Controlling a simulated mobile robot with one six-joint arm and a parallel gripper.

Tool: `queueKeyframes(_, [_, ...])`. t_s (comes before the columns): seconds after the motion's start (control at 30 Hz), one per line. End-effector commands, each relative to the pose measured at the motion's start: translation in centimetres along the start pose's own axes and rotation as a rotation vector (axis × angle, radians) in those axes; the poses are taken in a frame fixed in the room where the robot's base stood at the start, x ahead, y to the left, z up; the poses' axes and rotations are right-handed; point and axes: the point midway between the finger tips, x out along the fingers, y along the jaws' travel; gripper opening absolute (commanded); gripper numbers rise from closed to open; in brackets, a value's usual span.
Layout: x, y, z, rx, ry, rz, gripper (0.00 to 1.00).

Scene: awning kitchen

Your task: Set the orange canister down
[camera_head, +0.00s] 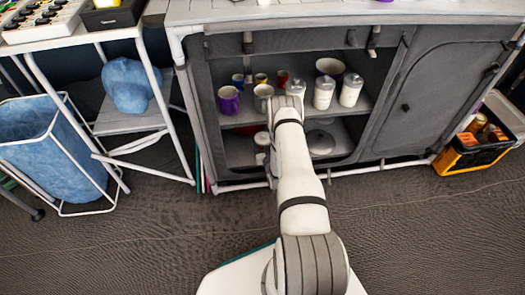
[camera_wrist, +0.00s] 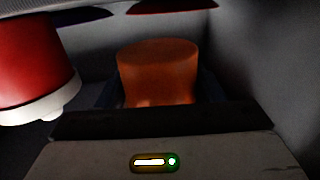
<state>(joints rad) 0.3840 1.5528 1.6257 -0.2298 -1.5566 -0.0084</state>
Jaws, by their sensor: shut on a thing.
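The orange canister (camera_wrist: 158,65) is in the middle of the wrist view, between the dark fingers of my gripper (camera_wrist: 158,92). My gripper is shut on it. The canister's lower part is hidden behind the gripper body, and I cannot tell whether it touches a surface. In the head view my arm reaches into the open grey cabinet (camera_head: 196,100), towards its shelves. The arm hides the gripper there, and I cannot make out the canister in that view.
A red and white object (camera_wrist: 38,70) is close on the left in the wrist view. A grey wall (camera_wrist: 265,70) is on the right. The upper shelf holds a purple mug (camera_head: 228,100), a grey mug (camera_head: 262,97) and white-bodied jars (camera_head: 350,90). A pot lid (camera_head: 320,141) is on the lower shelf.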

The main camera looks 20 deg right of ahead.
Motion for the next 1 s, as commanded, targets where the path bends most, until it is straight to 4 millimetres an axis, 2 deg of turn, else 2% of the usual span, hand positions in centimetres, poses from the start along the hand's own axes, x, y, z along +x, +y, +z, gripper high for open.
queueKeyframes(0.27, [0.2, 0.0, 3.7, 0.000, 0.001, -0.001, 0.37])
queueKeyframes(0.63, [0.2, -0.1, 4.0, 0.000, 0.001, -0.001, 0.37])
queueKeyframes(0.67, [0.2, -0.1, 4.0, 0.000, 0.001, -0.001, 0.62])
queueKeyframes(0.9, [0.2, -0.1, 3.9, 0.000, 0.000, -0.001, 0.82])
queueKeyframes(1.0, [0.2, -0.1, 3.9, 0.000, 0.000, -0.001, 0.84])
